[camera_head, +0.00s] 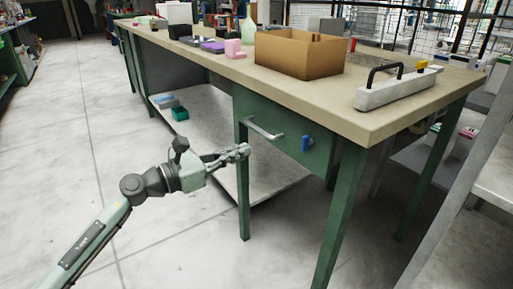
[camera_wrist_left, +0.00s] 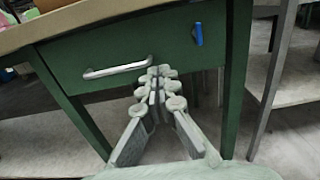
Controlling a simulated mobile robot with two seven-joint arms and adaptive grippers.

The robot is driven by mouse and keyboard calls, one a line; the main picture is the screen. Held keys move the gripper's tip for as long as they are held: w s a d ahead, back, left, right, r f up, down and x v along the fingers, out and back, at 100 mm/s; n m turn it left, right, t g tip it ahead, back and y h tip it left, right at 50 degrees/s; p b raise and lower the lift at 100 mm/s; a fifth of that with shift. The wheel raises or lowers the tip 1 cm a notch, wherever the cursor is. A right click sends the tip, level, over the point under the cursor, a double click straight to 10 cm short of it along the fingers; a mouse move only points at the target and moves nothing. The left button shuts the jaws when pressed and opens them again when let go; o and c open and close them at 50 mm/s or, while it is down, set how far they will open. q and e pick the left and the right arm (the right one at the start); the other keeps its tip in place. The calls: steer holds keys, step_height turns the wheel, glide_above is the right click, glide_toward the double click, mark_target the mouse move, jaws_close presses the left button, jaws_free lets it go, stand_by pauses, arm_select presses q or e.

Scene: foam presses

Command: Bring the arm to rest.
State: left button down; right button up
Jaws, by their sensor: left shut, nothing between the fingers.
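My left arm comes in from the lower left in the head view. Its gripper (camera_head: 243,152) is shut and empty, in front of the green workbench and just below the drawer handle (camera_head: 264,129). In the left wrist view the closed fingers (camera_wrist_left: 158,75) point toward the green drawer front (camera_wrist_left: 150,50), with the metal handle (camera_wrist_left: 115,69) to their left. I cannot tell the exact gap between the fingertips and the bench. The drawer looks closed. My right gripper shows in neither view.
The workbench (camera_head: 385,118) carries a cardboard box (camera_head: 283,58), a grey block with a black handle (camera_head: 397,90) and pink foam pieces (camera_head: 233,49). A lower shelf (camera_head: 215,125) is below. A grey rack (camera_head: 450,210) stands at right. The floor (camera_head: 60,130) at left is clear.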

arm_select(q)
steer(key=a+n+t+y+p, duration=0.2)
steer(key=a+n+t+y, duration=0.55)
steer(key=n, duration=0.95)
steer(key=s+a+f+n+g+y+p, duration=0.15)
steer(key=s+a+f+n+y, duration=0.25)
steer(key=a+f+n+y, duration=0.8)
steer(key=s+a+f+n+g+h+p, duration=0.1)
steer(key=s+a+f+n+g, duration=0.25)
steer(key=s+f+n, duration=0.3)
steer(key=s+a+f+n+g+h, duration=0.1)
steer(key=s+a+f+n+g, duration=0.1)
steer(key=s+f+n+g, duration=0.55)
steer(key=s+f, duration=0.2)
steer(key=s, duration=0.4)
steer(key=s+d+f+n+g+h, duration=0.1)
steer(key=s+f+n+g, duration=0.1)
steer(key=s+f, duration=0.3)
steer(key=s, duration=0.2)
steer(key=shift+s+d+n+p, duration=0.15)
steer(key=shift+s+n+p, duration=0.15)
steer(key=shift+s+p, duration=0.05)
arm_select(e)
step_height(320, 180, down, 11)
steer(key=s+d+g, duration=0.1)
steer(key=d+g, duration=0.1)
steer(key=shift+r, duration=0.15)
arm_select(q)
steer(key=c, duration=2.2)
jaws_free()
